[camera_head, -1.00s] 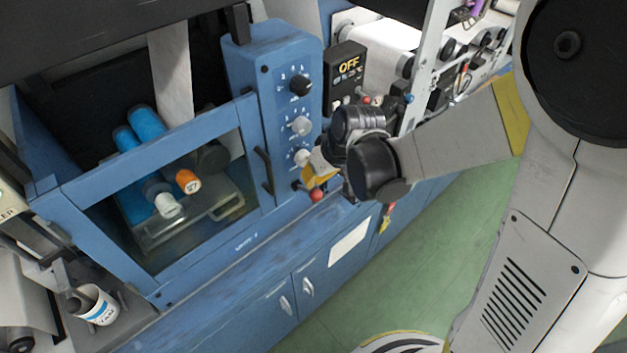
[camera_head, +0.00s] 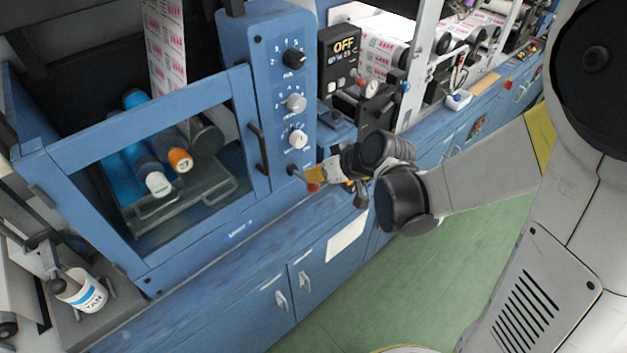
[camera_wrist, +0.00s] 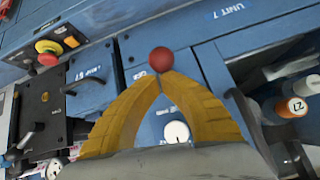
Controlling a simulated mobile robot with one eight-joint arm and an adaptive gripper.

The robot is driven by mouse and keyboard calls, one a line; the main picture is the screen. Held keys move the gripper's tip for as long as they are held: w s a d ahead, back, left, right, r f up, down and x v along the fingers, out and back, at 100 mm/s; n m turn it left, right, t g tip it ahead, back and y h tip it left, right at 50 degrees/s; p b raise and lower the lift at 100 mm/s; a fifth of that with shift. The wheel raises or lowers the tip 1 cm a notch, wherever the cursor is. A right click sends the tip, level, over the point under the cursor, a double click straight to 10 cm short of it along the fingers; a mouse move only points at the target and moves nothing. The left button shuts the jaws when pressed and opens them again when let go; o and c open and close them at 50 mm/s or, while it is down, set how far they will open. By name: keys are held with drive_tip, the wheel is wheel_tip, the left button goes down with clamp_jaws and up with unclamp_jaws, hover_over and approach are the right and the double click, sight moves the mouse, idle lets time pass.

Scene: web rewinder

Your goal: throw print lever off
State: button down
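The print lever, a short lever with a red ball knob (camera_head: 313,187), sticks out low on the blue control panel of the print unit, below the white knobs. My gripper (camera_head: 317,175) with yellow fingers is right at this knob. In the wrist view the red ball (camera_wrist: 160,59) sits just beyond the fingertips (camera_wrist: 160,76), which come together. No thing shows between the fingers; whether the tips touch the ball I cannot tell. The lever's stem is mostly hidden.
A black display (camera_head: 340,58) reads OFF beside the panel. The panel carries a black knob (camera_head: 294,58) and white knobs (camera_head: 296,103). A blue-framed window (camera_head: 165,165) covers the rollers. A red mushroom button on yellow (camera_wrist: 48,47) shows in the wrist view. Green floor is clear.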

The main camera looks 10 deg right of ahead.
sight(317, 186)
drive_tip(key=shift+s+d+f+b, duration=0.15)
drive_tip(key=shift+s+f+b, duration=0.1)
drive_tip(key=shift+f+b, duration=0.55)
drive_tip(key=shift+d+f+b, duration=0.1)
drive_tip(key=shift+f+b, duration=1.15)
drive_tip(key=shift+f, duration=0.1)
drive_tip(key=shift+s, duration=0.1)
